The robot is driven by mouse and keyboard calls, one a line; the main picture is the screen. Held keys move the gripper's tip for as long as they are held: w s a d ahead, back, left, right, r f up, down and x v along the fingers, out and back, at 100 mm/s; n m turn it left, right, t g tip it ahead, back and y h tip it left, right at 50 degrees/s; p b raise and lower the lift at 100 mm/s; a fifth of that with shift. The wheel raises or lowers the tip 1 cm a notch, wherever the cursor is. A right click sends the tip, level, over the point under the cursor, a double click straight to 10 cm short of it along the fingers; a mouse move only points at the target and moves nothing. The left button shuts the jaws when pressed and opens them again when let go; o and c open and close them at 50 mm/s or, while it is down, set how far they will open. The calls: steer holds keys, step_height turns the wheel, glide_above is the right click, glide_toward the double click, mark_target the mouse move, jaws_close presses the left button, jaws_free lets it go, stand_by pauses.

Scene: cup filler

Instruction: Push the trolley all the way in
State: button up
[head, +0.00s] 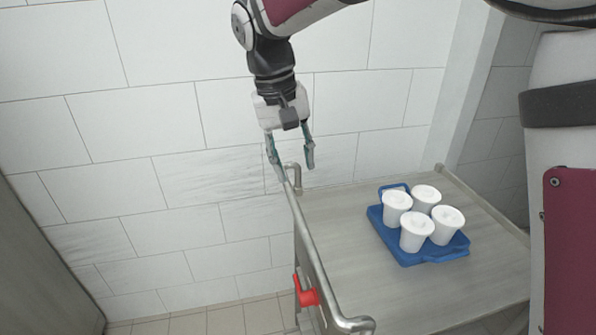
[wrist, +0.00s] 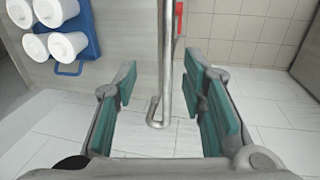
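The trolley (head: 360,255) has a grey top and a metal push bar (head: 318,262) along its left side. My gripper (head: 291,165) is open above the far end of the bar, its fingers pointing down with one on each side of it. In the wrist view, the bar (wrist: 166,60) runs between the open fingers (wrist: 170,110), with a gap on both sides. I cannot tell how far the bar is below the fingertips. A red lever (head: 306,292) sits on the trolley's left side, below the bar.
A blue tray (head: 433,258) with several white lidded cups stands on the trolley top. A tiled wall (head: 150,130) runs behind the trolley, and a wall corner stands at the right. Tiled floor (head: 225,320) is clear left of the trolley.

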mark_target(299, 216)
steer(key=f, duration=0.4)
steer(key=w+f+p, duration=0.1)
steer(key=f, duration=0.9)
steer(key=shift+w+d+f+p, duration=0.15)
steer(key=shift+w+d+p, duration=0.15)
steer(key=shift+d, duration=0.1)
jaws_close()
